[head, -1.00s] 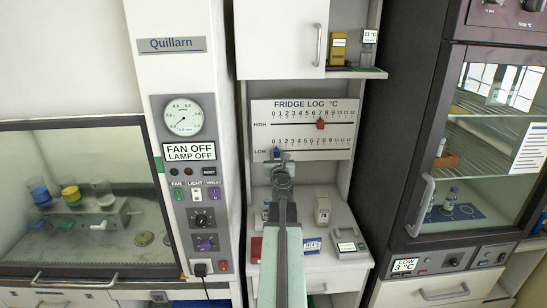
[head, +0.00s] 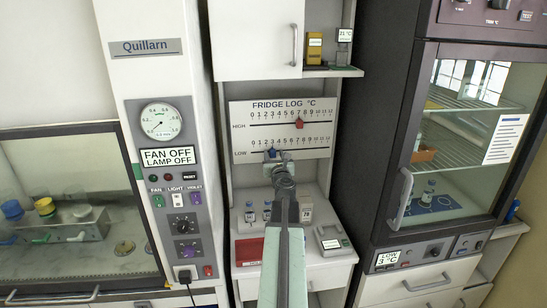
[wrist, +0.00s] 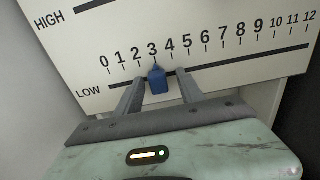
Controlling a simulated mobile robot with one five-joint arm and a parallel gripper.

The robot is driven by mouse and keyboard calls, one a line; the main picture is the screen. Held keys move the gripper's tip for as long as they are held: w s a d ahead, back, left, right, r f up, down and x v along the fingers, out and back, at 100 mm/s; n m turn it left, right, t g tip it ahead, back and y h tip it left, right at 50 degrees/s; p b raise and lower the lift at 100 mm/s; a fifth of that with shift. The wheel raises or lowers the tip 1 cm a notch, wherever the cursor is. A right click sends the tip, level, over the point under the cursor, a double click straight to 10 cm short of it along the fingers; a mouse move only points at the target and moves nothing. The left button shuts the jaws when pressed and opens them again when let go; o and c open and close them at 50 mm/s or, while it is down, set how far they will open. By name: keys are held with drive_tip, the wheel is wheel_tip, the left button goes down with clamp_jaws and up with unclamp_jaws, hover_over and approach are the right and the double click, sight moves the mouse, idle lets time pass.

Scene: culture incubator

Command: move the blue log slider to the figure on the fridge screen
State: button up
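The blue log slider (wrist: 158,82) sits on the LOW line of the fridge log board (wrist: 225,45), its pointer at about 3 in the wrist view. In the head view the blue slider (head: 271,153) shows just left of my gripper's end. My gripper (wrist: 160,77) has one finger on each side of the slider, with a visible gap on both sides. In the head view my gripper (head: 281,160) is up at the board's lower edge. The fridge screen (head: 388,259) reads LOW 3 °C.
A red slider (head: 299,123) sits on the HIGH line, above my gripper. Small bottles (head: 250,212), a red book (head: 249,250) and a grey device (head: 331,240) are on the counter below. The dark fridge cabinet (head: 395,150) stands to the right.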

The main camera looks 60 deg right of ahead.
drive_tip(key=shift+a, duration=0.1)
drive_tip(key=v, duration=0.7)
drive_tip(key=shift+s+a, duration=0.15)
drive_tip(key=shift+s, duration=0.05)
